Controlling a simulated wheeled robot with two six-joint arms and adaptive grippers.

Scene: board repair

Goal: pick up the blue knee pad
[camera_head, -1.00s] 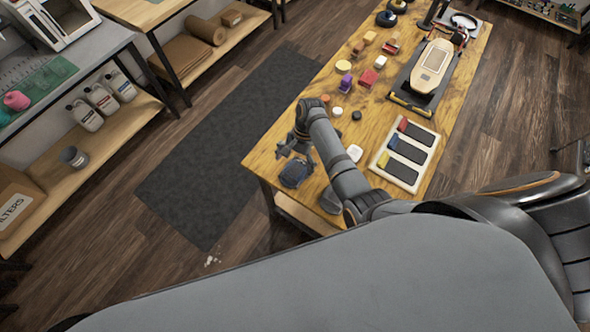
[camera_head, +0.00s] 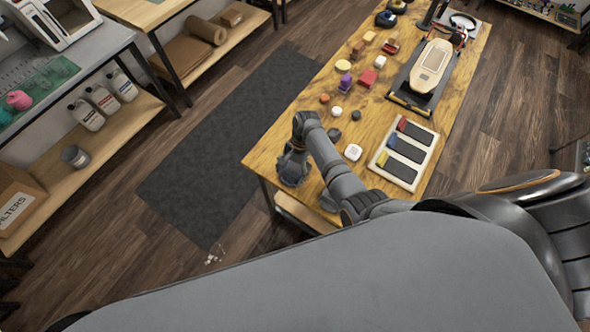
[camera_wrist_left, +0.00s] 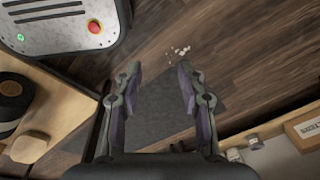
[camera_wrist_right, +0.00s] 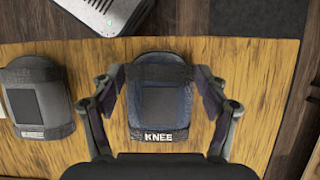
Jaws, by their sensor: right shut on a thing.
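The blue knee pad (camera_wrist_right: 160,95) lies on the wooden table with its KNEE label toward my wrist in the right wrist view. In the head view it shows near the table's left corner (camera_head: 292,178), partly hidden by my right gripper (camera_head: 291,158). In the right wrist view my right gripper (camera_wrist_right: 162,92) has a finger against each side of the pad and is shut on it. My left gripper (camera_wrist_left: 155,80) is open and empty, with wooden floor and a dark mat behind it.
A grey pad (camera_wrist_right: 38,97) lies left of the blue one, apart from it. A grey device (camera_wrist_right: 110,12) is at the top of that view. A tray with dark slots (camera_head: 402,152) and several small coloured items occupy the table. A shelf (camera_head: 75,185) stands at left.

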